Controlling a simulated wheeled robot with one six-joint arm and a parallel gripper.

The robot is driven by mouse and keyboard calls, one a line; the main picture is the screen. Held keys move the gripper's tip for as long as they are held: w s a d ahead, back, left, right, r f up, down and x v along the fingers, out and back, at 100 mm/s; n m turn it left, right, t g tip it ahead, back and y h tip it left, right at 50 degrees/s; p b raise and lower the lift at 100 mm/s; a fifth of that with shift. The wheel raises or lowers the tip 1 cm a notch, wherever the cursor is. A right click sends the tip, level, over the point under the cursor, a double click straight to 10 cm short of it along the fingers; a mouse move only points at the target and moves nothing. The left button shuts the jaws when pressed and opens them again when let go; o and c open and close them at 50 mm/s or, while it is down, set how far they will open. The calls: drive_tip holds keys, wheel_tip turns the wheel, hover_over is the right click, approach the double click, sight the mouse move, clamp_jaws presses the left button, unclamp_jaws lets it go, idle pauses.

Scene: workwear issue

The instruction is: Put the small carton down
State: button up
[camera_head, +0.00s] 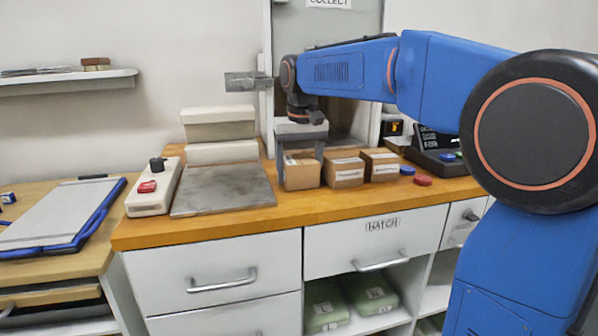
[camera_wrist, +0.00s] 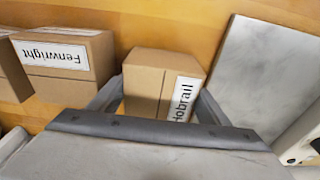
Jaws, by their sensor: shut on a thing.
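The small carton (camera_head: 302,177) is a brown cardboard box at the left end of a row of cartons on the wooden counter. In the wrist view the carton (camera_wrist: 150,80) has a white label reading "Hobrail". My gripper (camera_head: 300,166) points down over it, with one finger on each side. The fingers are shut on the carton, as they also are in the wrist view (camera_wrist: 162,95). The carton's base is at or very near the counter top; I cannot tell whether it touches.
A carton labelled "Fenwright" (camera_wrist: 62,55) stands close beside it, with another carton (camera_head: 380,165) further right. A grey plate (camera_head: 222,190) lies to the left, beside a control box (camera_head: 153,188). Red (camera_head: 424,181) and blue (camera_head: 407,170) discs lie right of the row.

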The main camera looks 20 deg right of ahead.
sight(301, 161)
drive_tip(key=o, duration=0.9)
drive_tip(key=shift+f, duration=0.1)
drive_tip(key=r, duration=0.7)
drive_tip(key=s+r, duration=0.1)
drive_tip(key=r, duration=0.3)
drive_tip(key=shift+s, duration=0.1)
drive_tip(key=shift+s+r, duration=0.1)
drive_tip(key=shift+r, duration=0.5)
drive_tip(key=shift+s, duration=0.1)
